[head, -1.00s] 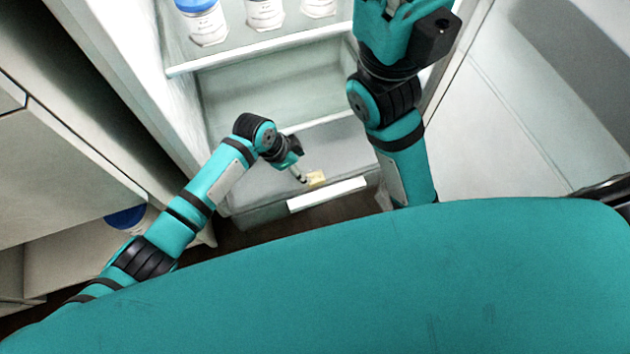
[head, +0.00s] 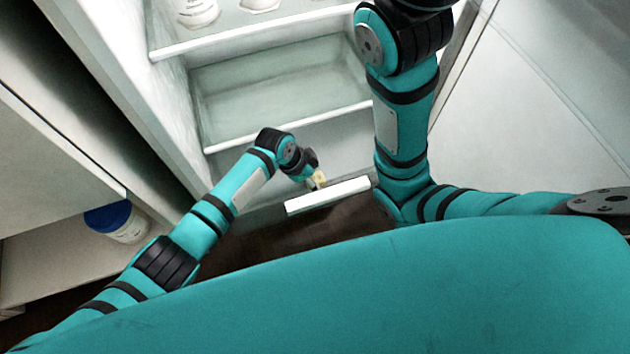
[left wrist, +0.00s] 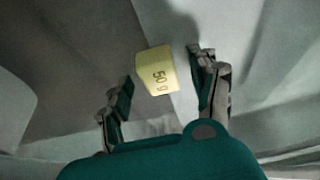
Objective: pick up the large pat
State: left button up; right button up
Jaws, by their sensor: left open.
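A small pale yellow block marked "50 g", a pat (head: 319,179), is low in the open cabinet, close behind a white front strip. In the left wrist view the same pat (left wrist: 155,80) lies just ahead of the fingertips, between their lines. My left gripper (head: 314,178) reaches down at it; in the left wrist view the gripper (left wrist: 164,72) has its two fingers spread, one on each side of the pat. I cannot tell whether either finger touches it. My right arm rises at the right of the head view, with its gripper out of the picture.
The white front strip (head: 328,195) runs along the bottom compartment. A shelf (head: 270,38) above holds white jars (head: 196,12). A blue-lidded tub (head: 118,221) stands at the left. The cabinet's side wall is close to my left arm.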

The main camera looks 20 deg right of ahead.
pick_arm(q)
jog(key=shift+c, duration=0.3)
jog(key=c, duration=1.2)
jog(key=shift+o, duration=0.2)
jog(key=shift+r, duration=0.1)
